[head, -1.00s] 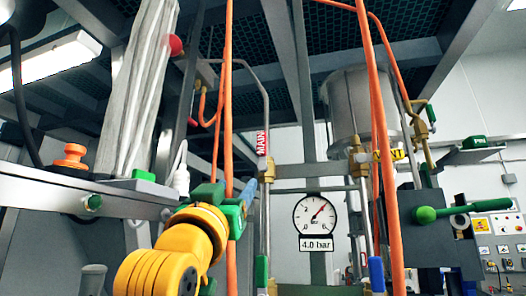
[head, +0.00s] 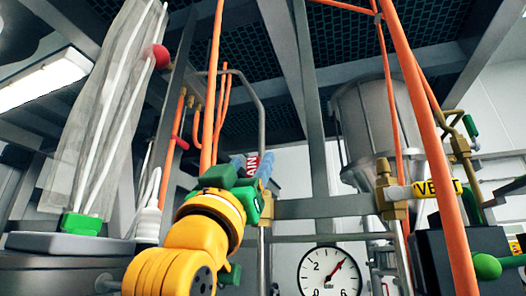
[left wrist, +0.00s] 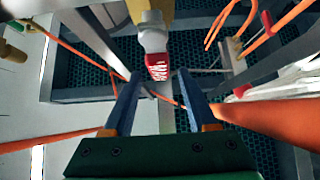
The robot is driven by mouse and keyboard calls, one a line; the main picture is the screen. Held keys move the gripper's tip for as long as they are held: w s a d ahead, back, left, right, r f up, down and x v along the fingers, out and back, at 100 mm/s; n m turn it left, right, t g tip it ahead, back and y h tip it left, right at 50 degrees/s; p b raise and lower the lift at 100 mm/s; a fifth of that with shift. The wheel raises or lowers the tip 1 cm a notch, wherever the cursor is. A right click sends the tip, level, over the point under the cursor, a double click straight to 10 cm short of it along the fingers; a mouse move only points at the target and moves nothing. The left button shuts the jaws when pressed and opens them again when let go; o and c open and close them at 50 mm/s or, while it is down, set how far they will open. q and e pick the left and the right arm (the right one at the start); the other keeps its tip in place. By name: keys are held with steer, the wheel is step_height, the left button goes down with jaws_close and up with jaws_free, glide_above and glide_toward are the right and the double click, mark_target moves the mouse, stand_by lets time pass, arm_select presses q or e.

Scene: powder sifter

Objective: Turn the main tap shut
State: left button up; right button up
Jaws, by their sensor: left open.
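The main tap shows as a red piece lettered MAIN (head: 252,163), partly hidden behind my left gripper in the head view. In the left wrist view the red lettered piece (left wrist: 157,67) hangs from a grey round part (left wrist: 152,39) below a brass body (left wrist: 150,12). My left gripper (head: 253,170) is open, its two fingers either side of the red piece as seen in the head view. In the left wrist view the fingertips (left wrist: 158,80) point at the red piece, with gaps on both sides. I cannot tell whether it lies between the fingers or just beyond. My right gripper is out of view.
Orange hoses (head: 429,120) hang close by. A brass valve (head: 390,188) with a yellow VENT label (head: 437,189) stands right of the main tap. A round gauge (head: 331,272) sits below. A metal hopper (head: 375,120) is behind. A green knob (head: 487,266) is at lower right.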

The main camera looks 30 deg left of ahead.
arm_select(q)
steer(key=shift+w+a+f+y, duration=0.1)
steer(key=shift+w+a+y, duration=0.05)
steer(key=shift+w, duration=0.45)
steer(key=shift+w+a+f+y, duration=0.1)
steer(key=shift+w+a+y, duration=0.05)
steer(key=shift+w, duration=0.5)
steer(key=shift+c, duration=1.3)
steer(key=shift+s+r, duration=0.1)
steer(key=shift+s, duration=0.1)
jaws_close()
